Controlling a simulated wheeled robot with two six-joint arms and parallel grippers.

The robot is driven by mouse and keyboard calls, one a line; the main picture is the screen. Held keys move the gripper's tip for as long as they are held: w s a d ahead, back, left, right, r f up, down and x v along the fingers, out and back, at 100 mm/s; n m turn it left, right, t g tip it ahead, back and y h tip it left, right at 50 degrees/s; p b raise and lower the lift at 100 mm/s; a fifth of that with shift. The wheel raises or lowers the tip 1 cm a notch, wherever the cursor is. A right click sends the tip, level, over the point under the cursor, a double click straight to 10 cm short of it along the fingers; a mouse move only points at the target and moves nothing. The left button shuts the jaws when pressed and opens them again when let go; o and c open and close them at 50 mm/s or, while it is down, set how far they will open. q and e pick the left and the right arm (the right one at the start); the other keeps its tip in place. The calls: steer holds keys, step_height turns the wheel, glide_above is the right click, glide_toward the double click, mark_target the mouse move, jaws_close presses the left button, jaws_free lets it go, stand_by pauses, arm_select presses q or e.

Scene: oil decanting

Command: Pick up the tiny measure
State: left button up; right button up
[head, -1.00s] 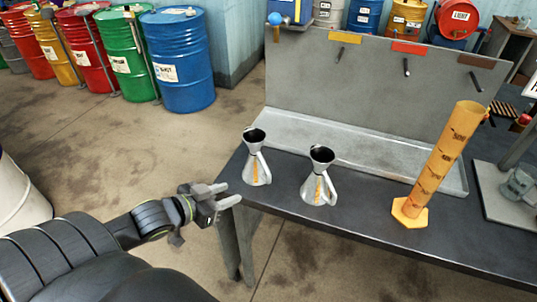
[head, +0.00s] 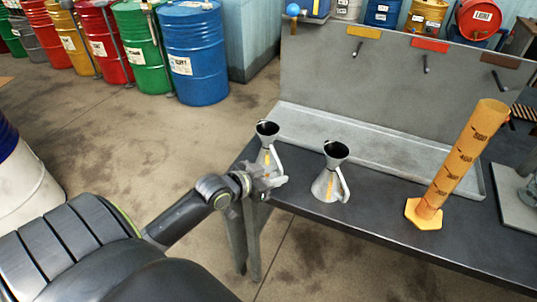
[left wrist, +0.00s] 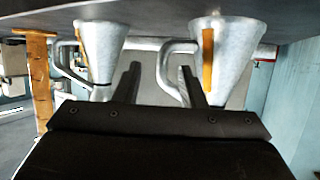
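Two conical metal measures with handles and orange stripes stand on the dark bench, the left measure (head: 268,135) and the right measure (head: 329,180). The frames do not clearly show which is the tiny one. My left gripper (head: 269,184) is at the left measure, covering its lower part in the head view. In the left wrist view, which is upside down, my left gripper (left wrist: 162,85) is open, fingers apart. The handle of the nearer measure (left wrist: 228,50) shows between them; contact is not clear. The other measure (left wrist: 100,50) is farther left. My right gripper is not in view.
An orange graduated cylinder (head: 455,160) stands on the bench (head: 385,222) to the right. A grey tray (head: 385,160) and upright panel with hooks (head: 390,90) are behind the measures. Coloured drums (head: 195,55) stand at the back left, with open floor before them.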

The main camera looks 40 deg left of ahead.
mark_target(279, 173)
arm_select(q)
steer(key=shift+p+x, duration=0.6)
steer(key=shift+x, duration=2.05)
steer(key=shift+a, duration=0.15)
steer(key=shift+c, duration=0.5)
jaws_close()
